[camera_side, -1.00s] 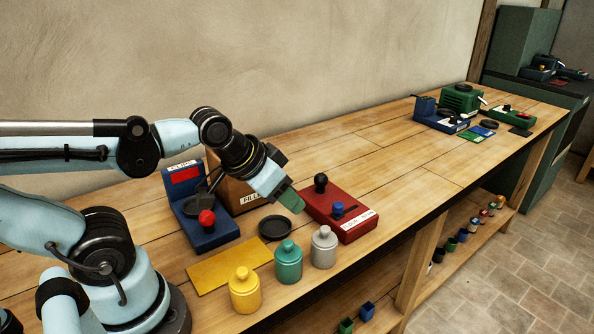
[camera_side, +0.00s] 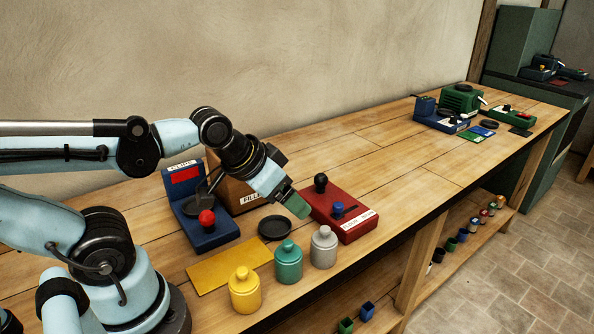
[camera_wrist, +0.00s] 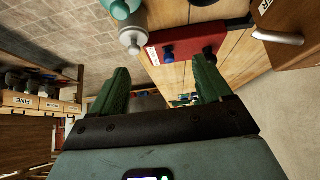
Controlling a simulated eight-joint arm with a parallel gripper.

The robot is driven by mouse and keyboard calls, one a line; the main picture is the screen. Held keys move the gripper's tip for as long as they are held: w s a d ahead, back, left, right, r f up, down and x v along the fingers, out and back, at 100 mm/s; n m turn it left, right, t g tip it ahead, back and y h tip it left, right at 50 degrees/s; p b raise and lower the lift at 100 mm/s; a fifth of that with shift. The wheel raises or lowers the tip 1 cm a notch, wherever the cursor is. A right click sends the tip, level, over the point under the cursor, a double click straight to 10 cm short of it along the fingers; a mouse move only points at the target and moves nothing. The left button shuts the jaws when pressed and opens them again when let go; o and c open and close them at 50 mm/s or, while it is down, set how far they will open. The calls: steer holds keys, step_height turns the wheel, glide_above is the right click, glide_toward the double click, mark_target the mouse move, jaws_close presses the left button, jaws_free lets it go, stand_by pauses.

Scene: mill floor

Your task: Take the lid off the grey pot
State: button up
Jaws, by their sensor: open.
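The grey pot (camera_side: 323,250) stands upright near the front edge of the bench, its knobbed lid on top. It also shows in the wrist view (camera_wrist: 132,42), at the upper left, outside the space between my fingers. My gripper (camera_side: 302,210) is above the bench, behind and a little left of the grey pot in the side view, apart from it. In the wrist view my gripper (camera_wrist: 162,78) has its two green fingers spread wide with nothing between them.
A teal pot (camera_side: 288,265) and a yellow pot (camera_side: 244,292) stand left of the grey one. A black round dish (camera_side: 274,228) lies behind them. A red box with knobs (camera_side: 345,222) is close on the right. A blue device (camera_side: 205,232) stands left; the bench beyond is largely clear.

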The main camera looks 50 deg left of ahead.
mark_target(322, 228)
step_height(322, 228, up, 4)
steer(key=w+f+m+g+h, duration=0.1)
steer(key=w+m+g+h, duration=0.25)
steer(key=m, duration=0.55)
steer(key=shift+g, duration=0.25)
steer(key=shift+s+x, duration=0.15)
steer(key=shift+x, duration=1.75)
steer(key=shift+s+x, duration=0.15)
steer(key=shift+x, duration=1.8)
steer(key=shift+s+x, duration=0.15)
steer(key=shift+x, duration=1.75)
steer(key=shift+d+f, duration=0.1)
steer(key=shift+d, duration=0.1)
steer(key=c, duration=1.1)
